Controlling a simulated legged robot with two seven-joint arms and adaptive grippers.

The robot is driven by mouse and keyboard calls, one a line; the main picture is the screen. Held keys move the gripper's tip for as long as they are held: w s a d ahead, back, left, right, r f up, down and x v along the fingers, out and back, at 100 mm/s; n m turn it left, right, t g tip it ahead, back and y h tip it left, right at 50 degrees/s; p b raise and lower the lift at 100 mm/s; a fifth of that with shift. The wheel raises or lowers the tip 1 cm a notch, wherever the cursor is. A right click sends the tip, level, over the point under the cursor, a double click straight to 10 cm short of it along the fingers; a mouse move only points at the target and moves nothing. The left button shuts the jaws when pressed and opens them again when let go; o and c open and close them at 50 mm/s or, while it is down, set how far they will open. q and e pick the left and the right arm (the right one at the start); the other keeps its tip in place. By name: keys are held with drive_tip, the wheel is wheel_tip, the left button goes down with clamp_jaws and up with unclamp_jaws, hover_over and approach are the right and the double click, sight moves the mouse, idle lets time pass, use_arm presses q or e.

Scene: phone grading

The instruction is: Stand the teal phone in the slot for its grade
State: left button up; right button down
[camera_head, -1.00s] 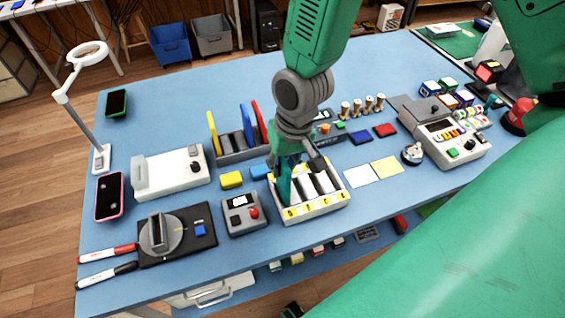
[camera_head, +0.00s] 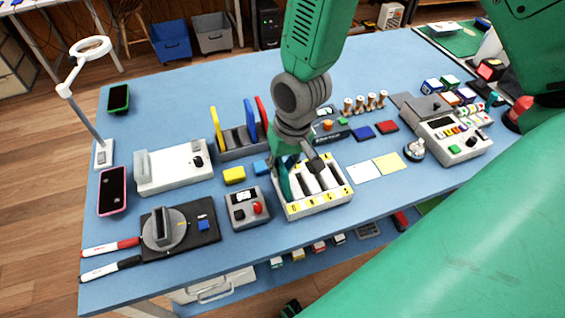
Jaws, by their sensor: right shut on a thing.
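The teal phone (camera_head: 283,183) stands on edge, slightly tilted, at the leftmost slot of the white slotted rack (camera_head: 318,207). The rack has several dark slots with yellow labels along its front. My right gripper (camera_head: 292,164) is over the left part of the rack and is shut on the phone's upper part. The gripper and wrist hide the phone's top and the rack's back left. I cannot tell whether the phone's lower edge touches the slot floor. My left gripper is not in view.
A grey tester (camera_head: 247,209) with a red button stands just left of the rack. A yellow block (camera_head: 234,175) and a coloured divider rack (camera_head: 241,142) are behind it. White and yellow cards (camera_head: 388,164) lie to the right.

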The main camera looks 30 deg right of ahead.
drive_tip(key=shift+a+f, duration=0.1)
drive_tip(key=shift+a, duration=0.15)
drive_tip(key=c, duration=1.5)
unclamp_jaws()
drive_tip(key=shift+d, duration=0.2)
drive_tip(key=o, duration=0.3)
drive_tip(key=shift+a, duration=0.1)
drive_tip(key=shift+r+p, duration=0.75)
drive_tip(key=shift+p, duration=0.15)
